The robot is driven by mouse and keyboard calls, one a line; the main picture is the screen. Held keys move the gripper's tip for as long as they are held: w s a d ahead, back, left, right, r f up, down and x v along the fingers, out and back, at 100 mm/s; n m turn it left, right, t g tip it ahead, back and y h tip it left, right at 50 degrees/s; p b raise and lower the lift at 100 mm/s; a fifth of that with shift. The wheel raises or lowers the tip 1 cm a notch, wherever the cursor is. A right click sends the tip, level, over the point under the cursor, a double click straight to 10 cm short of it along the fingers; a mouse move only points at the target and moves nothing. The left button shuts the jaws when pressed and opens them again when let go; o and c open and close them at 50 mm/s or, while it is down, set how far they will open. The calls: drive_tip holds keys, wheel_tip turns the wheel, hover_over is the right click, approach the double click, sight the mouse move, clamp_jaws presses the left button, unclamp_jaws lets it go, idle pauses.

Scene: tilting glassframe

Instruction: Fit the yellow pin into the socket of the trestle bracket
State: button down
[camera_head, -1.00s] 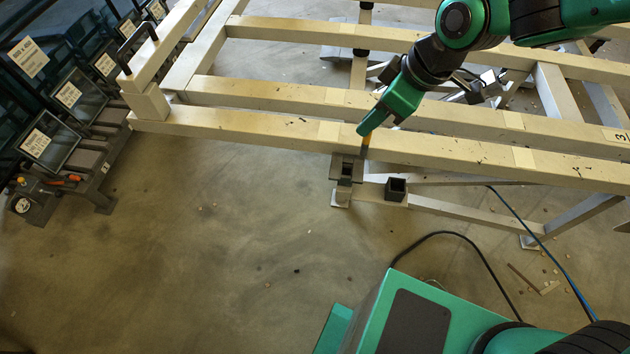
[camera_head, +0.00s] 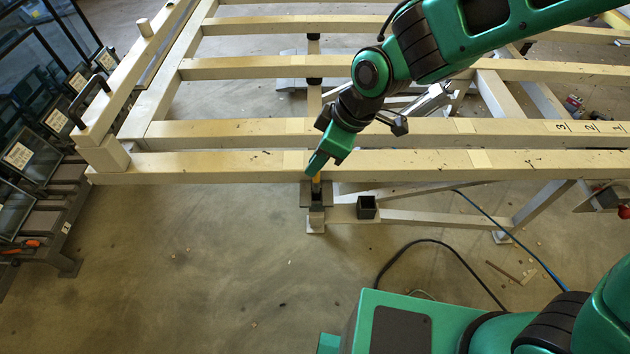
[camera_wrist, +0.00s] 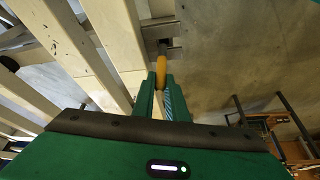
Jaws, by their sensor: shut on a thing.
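My gripper (camera_head: 318,168) is shut on the yellow pin (camera_head: 316,182), which points down just in front of the front beam. In the wrist view the pin (camera_wrist: 161,68) sticks out beyond the two green fingertips (camera_wrist: 161,88). The grey trestle bracket (camera_head: 305,196) sits at the front of the wooden frame, with its dark socket (camera_head: 316,199) directly below the pin. In the wrist view the socket (camera_wrist: 164,42) shows just past the pin's tip. I cannot tell whether the tip has entered it.
A dark, open square holder (camera_head: 366,207) stands on the trestle's lower rail, right of the bracket. The pale front beam (camera_head: 400,166) runs close behind my gripper. Framed panes (camera_head: 20,155) stand at the left. The floor in front of the bracket is open.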

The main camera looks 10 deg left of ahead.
sight(317, 180)
wheel_tip(317, 180, down, 6)
drive_tip(key=shift+r, duration=0.1)
idle(0.4)
drive_tip(key=c, duration=2)
unclamp_jaws()
drive_tip(key=shift+c, duration=0.2)
drive_tip(key=shift+d+r, duration=0.15)
drive_tip(key=shift+r, duration=0.4)
drive_tip(key=v, duration=1.1)
